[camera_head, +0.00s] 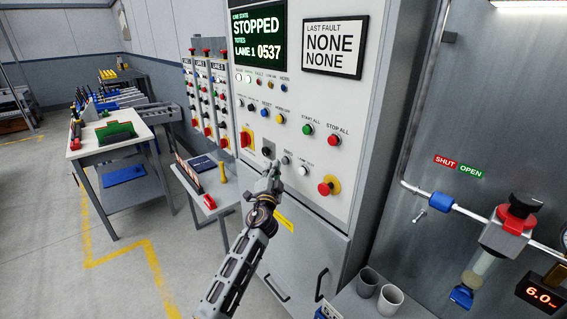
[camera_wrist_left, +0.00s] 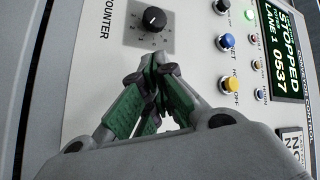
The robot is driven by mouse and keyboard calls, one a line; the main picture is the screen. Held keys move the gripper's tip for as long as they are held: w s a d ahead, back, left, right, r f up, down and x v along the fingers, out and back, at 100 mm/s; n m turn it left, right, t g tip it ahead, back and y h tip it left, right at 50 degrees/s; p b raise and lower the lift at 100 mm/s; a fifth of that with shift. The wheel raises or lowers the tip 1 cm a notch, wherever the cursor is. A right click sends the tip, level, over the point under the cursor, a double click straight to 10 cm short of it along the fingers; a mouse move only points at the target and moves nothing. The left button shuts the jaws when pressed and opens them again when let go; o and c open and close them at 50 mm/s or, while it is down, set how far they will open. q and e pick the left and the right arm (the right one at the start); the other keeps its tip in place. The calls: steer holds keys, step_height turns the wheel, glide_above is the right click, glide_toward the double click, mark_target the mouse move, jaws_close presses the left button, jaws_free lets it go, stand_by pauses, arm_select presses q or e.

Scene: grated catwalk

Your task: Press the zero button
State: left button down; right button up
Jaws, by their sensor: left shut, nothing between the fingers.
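The grey control panel (camera_head: 310,95) fills the middle of the head view. Its screen (camera_head: 258,38) reads STOPPED and LANE 1 0537. My left gripper (camera_head: 273,168) is shut and empty, its tips in front of the lower button row. In the left wrist view, the green-padded fingers (camera_wrist_left: 154,62) are closed together below a black knob (camera_wrist_left: 153,19) beside the word COUNTER. A small pale button (camera_head: 287,159) shows just right of the fingertips in the head view; its label is too small to read. The fingers hide panel surface in the wrist view. I cannot tell whether they touch it.
Nearby are a white button (camera_head: 303,171), a red stop button on yellow (camera_head: 328,186), a blue button (camera_wrist_left: 225,41) and a yellow button (camera_wrist_left: 231,84). A small side table (camera_head: 212,192) stands left of my arm; cups (camera_head: 389,299) stand at lower right.

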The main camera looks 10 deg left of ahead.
stand_by(0.5)
arm_select(q)
steer(key=shift+w+d+b, duration=0.3)
steer(key=shift+w+b, duration=0.05)
steer(key=shift+w, duration=0.1)
stand_by(0.8)
steer(key=shift+w+d+b, duration=0.5)
steer(key=shift+b, duration=0.05)
stand_by(1.4)
steer(key=shift+s+a, duration=0.15)
steer(key=shift+s+a+p, duration=0.45)
steer(key=shift+s+a, duration=0.2)
steer(key=shift+s, duration=0.15)
steer(key=shift+s, duration=0.1)
stand_by(0.4)
steer(key=shift+s+a+p, duration=0.35)
steer(key=shift+s+a, duration=0.45)
steer(key=shift+s, duration=0.15)
steer(key=shift+s+a+p, duration=0.3)
steer(key=shift+s+a, duration=0.45)
steer(key=shift+s, duration=0.2)
